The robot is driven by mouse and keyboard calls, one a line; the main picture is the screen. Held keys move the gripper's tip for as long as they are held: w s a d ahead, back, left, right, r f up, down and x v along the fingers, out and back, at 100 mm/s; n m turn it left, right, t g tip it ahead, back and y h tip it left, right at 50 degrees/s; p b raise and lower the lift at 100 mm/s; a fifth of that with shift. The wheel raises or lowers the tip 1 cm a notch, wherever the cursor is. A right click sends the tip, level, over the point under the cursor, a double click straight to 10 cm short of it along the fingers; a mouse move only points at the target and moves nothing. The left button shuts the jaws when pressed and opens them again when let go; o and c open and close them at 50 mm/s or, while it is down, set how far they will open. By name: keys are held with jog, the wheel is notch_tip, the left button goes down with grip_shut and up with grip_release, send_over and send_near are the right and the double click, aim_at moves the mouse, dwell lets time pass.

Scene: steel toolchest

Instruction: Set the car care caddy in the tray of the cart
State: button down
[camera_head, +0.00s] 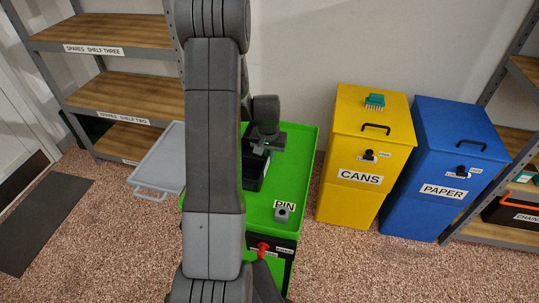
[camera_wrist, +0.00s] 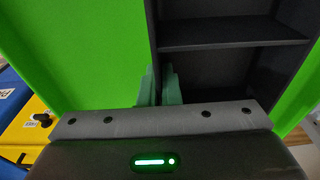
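The car care caddy (camera_head: 251,183) is a dark open box with compartments. In the head view it is over the green tray of the cart (camera_head: 300,165), partly hidden behind my arm. It also shows in the wrist view (camera_wrist: 232,32), with the green tray floor around it. My gripper (camera_wrist: 160,86) has one pale green finger on each side of the caddy's side wall, close against it, and looks shut on that wall. The caddy looks level and within the tray's rim. I cannot tell whether its underside touches the tray floor.
A yellow CANS bin (camera_head: 350,190) and a blue PAPER bin (camera_head: 425,205) stand right of the cart. A grey flat platform (camera_head: 163,160) and shelves (camera_head: 120,92) are at left.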

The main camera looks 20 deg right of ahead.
jog(key=c, duration=1.6)
grip_release()
jog(key=shift+f, duration=0.1)
jog(key=shift+c, duration=0.2)
jog(key=r, duration=0.8)
jog(key=s+a+r, duration=0.1)
jog(key=r, duration=0.3)
jog(key=shift+r+p, duration=0.1)
jog(key=shift+p, duration=0.2)
